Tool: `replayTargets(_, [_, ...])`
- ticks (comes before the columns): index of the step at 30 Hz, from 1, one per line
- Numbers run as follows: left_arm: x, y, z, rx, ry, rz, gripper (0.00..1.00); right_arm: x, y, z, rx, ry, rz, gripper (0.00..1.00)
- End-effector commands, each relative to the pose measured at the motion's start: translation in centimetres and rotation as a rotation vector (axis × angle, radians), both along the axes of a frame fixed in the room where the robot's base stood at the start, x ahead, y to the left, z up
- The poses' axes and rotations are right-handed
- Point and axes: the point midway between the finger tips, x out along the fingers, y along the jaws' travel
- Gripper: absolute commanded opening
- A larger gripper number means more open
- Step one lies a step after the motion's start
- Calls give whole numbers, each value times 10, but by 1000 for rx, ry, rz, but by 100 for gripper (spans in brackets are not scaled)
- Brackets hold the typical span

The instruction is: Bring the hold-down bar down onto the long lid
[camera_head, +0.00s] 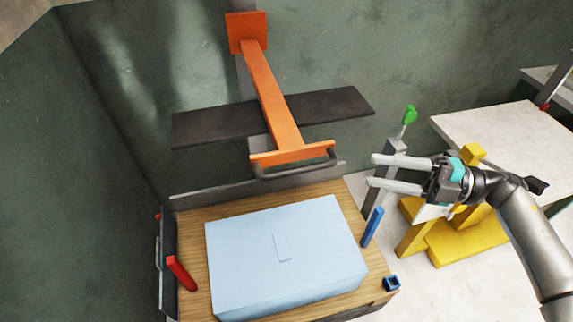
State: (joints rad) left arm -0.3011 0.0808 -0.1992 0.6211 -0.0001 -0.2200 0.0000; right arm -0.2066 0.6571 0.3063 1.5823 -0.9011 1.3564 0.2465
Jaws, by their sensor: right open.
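The hold-down bar is an orange arm (272,92) with a dark crosswise plate (204,124) and a grey handle (312,166) at its near end. It is raised above the wooden bench, apart from what lies below. The long lid seems to be the pale blue block (250,252) on the bench, with a small raised rectangle on top; I cannot tell a separate lid edge. My right gripper (373,171) is open and empty, its fingers pointing left, to the right of the handle and apart from it. My left gripper is not in view.
A red post (181,273) stands at the bench's left and a blue post (372,227) at its right. A grey post with a green top (410,115) stands behind my right gripper. A yellow stand (460,238) and a white table (510,138) are at the right.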

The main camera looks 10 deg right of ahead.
Motion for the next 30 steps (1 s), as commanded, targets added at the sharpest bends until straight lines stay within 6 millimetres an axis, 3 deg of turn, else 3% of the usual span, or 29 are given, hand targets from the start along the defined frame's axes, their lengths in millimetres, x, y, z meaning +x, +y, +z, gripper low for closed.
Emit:
replayTargets(4, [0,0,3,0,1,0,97,-13,5,12,-78,-28,92,47])
replayTargets(10, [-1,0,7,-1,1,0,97,-9,21,13,-84,-33,104,47])
replayTargets(24, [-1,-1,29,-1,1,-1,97,25,113,6,-79,-32,100,47])
replayTargets(30, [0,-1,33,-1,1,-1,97,34,138,3,-81,-31,100,47])
